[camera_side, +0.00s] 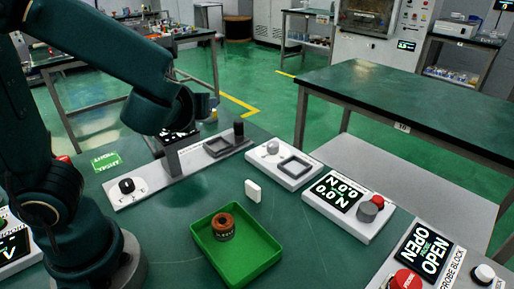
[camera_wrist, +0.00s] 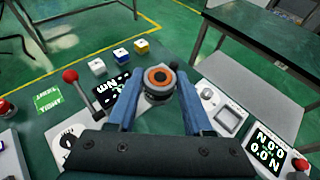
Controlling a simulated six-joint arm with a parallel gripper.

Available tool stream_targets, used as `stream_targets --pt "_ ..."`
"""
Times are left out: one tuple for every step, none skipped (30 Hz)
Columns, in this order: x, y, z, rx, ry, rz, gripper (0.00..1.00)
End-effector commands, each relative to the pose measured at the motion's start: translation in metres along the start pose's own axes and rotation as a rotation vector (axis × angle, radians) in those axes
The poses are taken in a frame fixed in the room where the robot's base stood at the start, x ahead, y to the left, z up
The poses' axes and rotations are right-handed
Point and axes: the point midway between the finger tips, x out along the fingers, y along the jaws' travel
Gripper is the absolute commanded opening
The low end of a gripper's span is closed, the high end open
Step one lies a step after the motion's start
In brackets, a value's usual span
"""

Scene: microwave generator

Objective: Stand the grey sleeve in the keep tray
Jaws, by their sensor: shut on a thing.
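My gripper (camera_wrist: 158,88) is shut on a round, dark grey part (camera_wrist: 158,74) with an orange ring on its upper face. I cannot tell for certain whether it is the grey sleeve. In the side view my gripper is largely hidden behind my own arm, and the held part cannot be made out. A shallow green tray (camera_side: 262,262) lies at the front middle of the bench. A brown ring-shaped part (camera_side: 223,226) stands inside it, toward its back left. The tray is not visible in the wrist view. No readable label marks a keep tray.
Three small coloured cubes (camera_wrist: 119,54) show in the wrist view.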

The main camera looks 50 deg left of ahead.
Motion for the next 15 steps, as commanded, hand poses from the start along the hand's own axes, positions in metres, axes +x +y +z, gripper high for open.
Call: stream_targets --pt "0.003 0.006 -0.003 -0.025 0.0 0.081 0.0" --pt "0.005 0.01 -0.005 -0.047 0.001 0.132 0.0" --pt "0.006 0.016 -0.008 -0.074 0.0 0.198 0.0" --pt "0.007 0.02 -0.01 -0.098 0.0 0.25 0.0" --pt "0.008 0.025 -0.012 -0.12 0.0 0.303 0.0" --pt "0.008 0.031 -0.016 -0.148 -0.001 0.374 0.0" --pt "0.009 0.036 -0.018 -0.173 -0.001 0.43 0.0" --pt "0.009 0.041 -0.022 -0.196 -0.001 0.486 0.0" --pt "0.008 0.047 -0.026 -0.228 -0.001 0.563 0.0" --pt "0.007 0.052 -0.03 -0.254 -0.001 0.623 0.0" --pt "0.006 0.057 -0.034 -0.278 -0.002 0.683 0.0" --pt "0.004 0.064 -0.041 -0.313 -0.001 0.768 0.0" --pt "0.002 0.068 -0.046 -0.341 -0.001 0.834 0.0" --pt "0.0 0.072 -0.051 -0.365 -0.002 0.898 0.0" --pt "-0.004 0.079 -0.059 -0.407 -0.002 0.995 0.0"
